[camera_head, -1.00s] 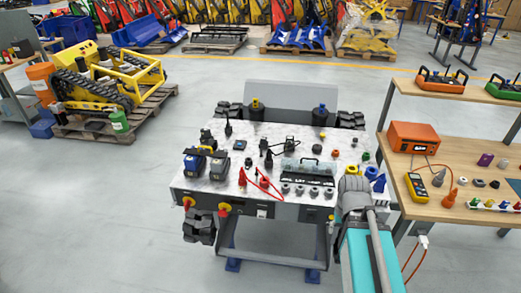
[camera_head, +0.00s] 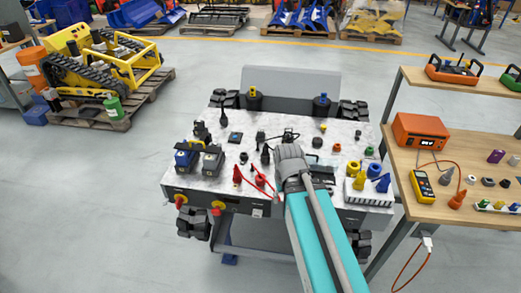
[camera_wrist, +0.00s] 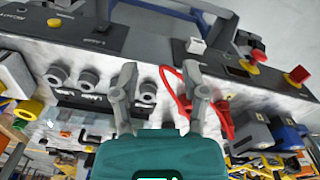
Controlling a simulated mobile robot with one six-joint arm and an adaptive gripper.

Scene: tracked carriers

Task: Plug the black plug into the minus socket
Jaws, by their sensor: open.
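My gripper (camera_wrist: 162,92) is open and empty over the tracked carrier's grey top, its two fingers spread, seen in the wrist view. Between and below the fingers are a round grey socket (camera_wrist: 147,92) and part of a red cable (camera_wrist: 178,92). More round grey sockets (camera_wrist: 88,82) stand left of the fingers; I cannot read which is minus. In the head view my arm covers the sockets and the fingertips. A dark upright piece (camera_head: 265,156), possibly the black plug, stands left of my wrist beside red plugs (camera_head: 237,175). I cannot confirm it is the black plug.
Two battery-like blocks (camera_head: 212,160) stand on the carrier's left. A white block with yellow and blue cones (camera_head: 370,192) is at its right edge. A wooden workbench (camera_head: 440,204) with an orange instrument box (camera_head: 420,131) stands close on the right.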

